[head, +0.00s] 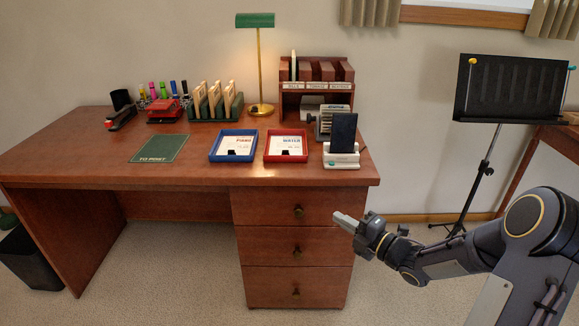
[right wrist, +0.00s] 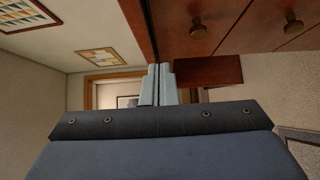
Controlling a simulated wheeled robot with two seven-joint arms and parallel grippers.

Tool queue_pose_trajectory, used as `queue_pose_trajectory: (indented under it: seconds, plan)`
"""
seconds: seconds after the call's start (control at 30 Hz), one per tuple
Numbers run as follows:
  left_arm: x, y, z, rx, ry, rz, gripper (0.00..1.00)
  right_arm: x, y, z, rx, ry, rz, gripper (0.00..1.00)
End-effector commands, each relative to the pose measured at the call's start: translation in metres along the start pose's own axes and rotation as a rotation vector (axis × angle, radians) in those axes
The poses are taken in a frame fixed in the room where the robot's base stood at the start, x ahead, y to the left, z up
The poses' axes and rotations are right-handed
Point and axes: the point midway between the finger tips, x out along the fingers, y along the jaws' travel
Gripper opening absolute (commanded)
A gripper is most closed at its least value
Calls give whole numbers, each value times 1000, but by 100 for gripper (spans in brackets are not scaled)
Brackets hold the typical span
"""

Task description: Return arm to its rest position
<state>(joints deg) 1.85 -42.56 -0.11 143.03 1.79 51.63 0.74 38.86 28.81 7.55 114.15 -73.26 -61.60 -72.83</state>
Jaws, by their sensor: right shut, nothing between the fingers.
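My right gripper (head: 347,222) is in front of the right end of the wooden desk (head: 190,178), at about the height of the top drawer. Its fingers are shut and empty. In the right wrist view the fingers (right wrist: 158,84) lie together, with the drawer fronts (right wrist: 225,22) at the upper right. My right arm (head: 455,255) comes in from the lower right, bent at the elbow. My left gripper and arm are not in view.
On the desk are a blue tray (head: 217,156), a red tray (head: 268,157), a phone on a white stand (head: 341,160), a green mat (head: 160,148), a lamp (head: 260,70) and a shelf (head: 318,87). A music stand (head: 480,165) stands right. Floor before the desk is clear.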

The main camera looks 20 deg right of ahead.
Motion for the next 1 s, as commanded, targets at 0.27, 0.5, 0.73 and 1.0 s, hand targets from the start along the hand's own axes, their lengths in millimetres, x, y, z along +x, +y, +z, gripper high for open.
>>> queue_pose_trajectory:
  seconds: [0.27,0.5,0.73,1.0]
  plan:
    - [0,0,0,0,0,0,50,-7,31,12,176,-212,-145,0]
    - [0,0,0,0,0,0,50,-87,62,-16,835,-705,-281,0]
    - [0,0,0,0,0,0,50,-162,47,-109,1496,-955,-351,0]
    - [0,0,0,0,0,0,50,-208,32,-205,1963,-1040,-504,0]
